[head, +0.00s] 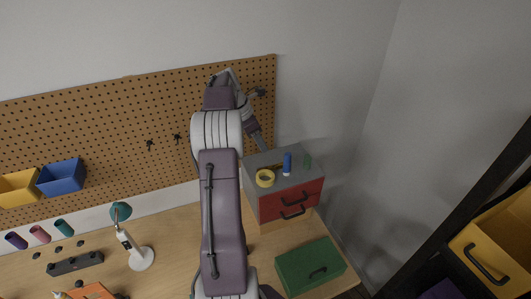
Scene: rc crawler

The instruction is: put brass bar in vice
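A small brass-yellow piece (273,167), perhaps the brass bar, lies on top of the grey-topped drawer unit (253,164), behind a yellow ring. It is too small to be sure of its shape. My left arm reaches up the middle of the head view and bends down at the pegboard. Its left gripper (264,147) points down at the back of the drawer unit top, close to the brass-yellow piece; whether they touch is unclear. The fingers are too small and dark to tell open from shut. I cannot make out a vice for certain. My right gripper is not in view.
A green box (310,267) stands in front. A lamp (139,256), a dark holed block (75,263) and an orange part (92,291) are left.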

